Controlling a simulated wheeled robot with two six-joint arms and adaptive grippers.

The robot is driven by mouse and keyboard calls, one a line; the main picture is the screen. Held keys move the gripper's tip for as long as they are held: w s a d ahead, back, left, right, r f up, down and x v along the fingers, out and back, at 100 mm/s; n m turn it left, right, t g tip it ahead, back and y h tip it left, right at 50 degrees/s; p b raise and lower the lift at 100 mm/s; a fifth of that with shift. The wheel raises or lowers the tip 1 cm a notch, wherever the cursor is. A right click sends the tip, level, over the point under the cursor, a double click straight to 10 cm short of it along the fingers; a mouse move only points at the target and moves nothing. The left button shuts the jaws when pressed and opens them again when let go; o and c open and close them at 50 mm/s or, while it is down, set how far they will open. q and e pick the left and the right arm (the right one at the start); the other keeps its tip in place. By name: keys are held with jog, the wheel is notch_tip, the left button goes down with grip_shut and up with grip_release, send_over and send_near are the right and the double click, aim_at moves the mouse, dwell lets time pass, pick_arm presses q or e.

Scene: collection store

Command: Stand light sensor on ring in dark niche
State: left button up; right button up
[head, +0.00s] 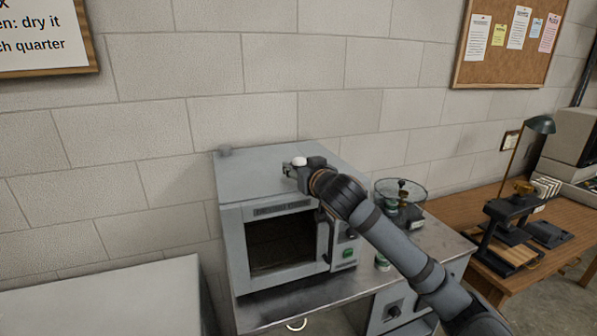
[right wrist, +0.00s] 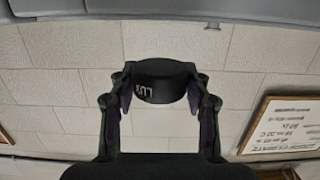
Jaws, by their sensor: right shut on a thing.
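My right gripper (head: 297,170) is above the top of a grey box-shaped cabinet (head: 250,165). It is shut on the light sensor, whose white dome (head: 299,161) shows at the fingertips. In the right wrist view the gripper (right wrist: 161,90) has a finger on each side of the sensor's black round body (right wrist: 160,80), marked with white letters like "LUX". The cabinet's front has a dark opening or window (head: 280,243); I cannot tell whether it is the niche. My left gripper is not in view.
The cabinet stands on a grey metal bench (head: 265,315). A round glass-topped device (head: 400,190) stands right of it, partly behind my arm. A wooden table (head: 450,210) with a black stand and a lamp (head: 540,125) is at right. Block wall is behind.

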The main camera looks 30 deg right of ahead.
jog(key=shift+w+f, duration=0.25)
jog(key=shift+f, duration=1.55)
jog(key=shift+f, duration=0.1)
jog(key=o, duration=1.2)
jog(key=shift+c, duration=0.2)
